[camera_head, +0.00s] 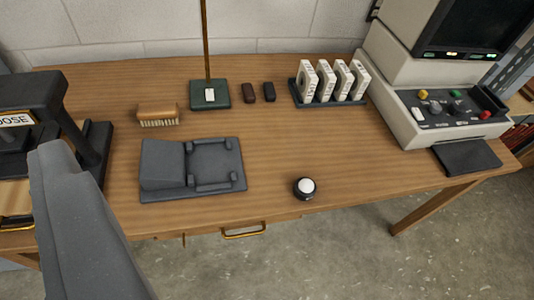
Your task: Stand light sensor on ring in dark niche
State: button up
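A small round black object with a white dome (305,186), which looks like the light sensor, stands upright near the table's front edge, right of centre. A grey tapered part of mine (85,230) reaches up from the lower left, well to the left of the sensor. It looks like part of my gripper, but only one piece shows, so I cannot tell open from shut. Nothing is seen held. No ring or dark niche can be made out. A dark stand with a label ending in "OSE" (17,120) is cut off at the left edge.
On the wooden table (275,145) are a grey cradle-like block (165,165), a brush (158,114), a green base with a rod (209,95), two small dark blocks (249,92), a rack of white cards (330,83) and a console (405,100).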

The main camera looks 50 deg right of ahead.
jog(key=w+d+f+m+g+h, duration=0.1)
jog(key=w+d+f, duration=0.15)
jog(key=f, duration=0.25)
jog(key=w+d+f+m, duration=0.1)
jog(key=w+f, duration=0.2)
jog(key=f, duration=0.3)
jog(key=m+g+h+p, duration=0.3)
jog(key=m+g+h, duration=0.2)
jog(key=m+h, duration=0.3)
send_near(306, 192)
jog(key=shift+n+h, duration=0.5)
jog(key=shift+n, duration=0.2)
jog(key=x, duration=0.2)
jog(key=b+x, duration=0.1)
jog(key=x, duration=0.4)
jog(key=shift+w+a+f, duration=0.2)
jog(key=shift+a+f, duration=0.15)
jog(key=shift+a, duration=0.05)
jog(key=shift+b+x, duration=0.9)
jog(key=shift+x, duration=1.55)
jog(key=shift+s+d+r, duration=0.1)
jog(key=shift+d, duration=0.05)
jog(key=c, duration=1.2)
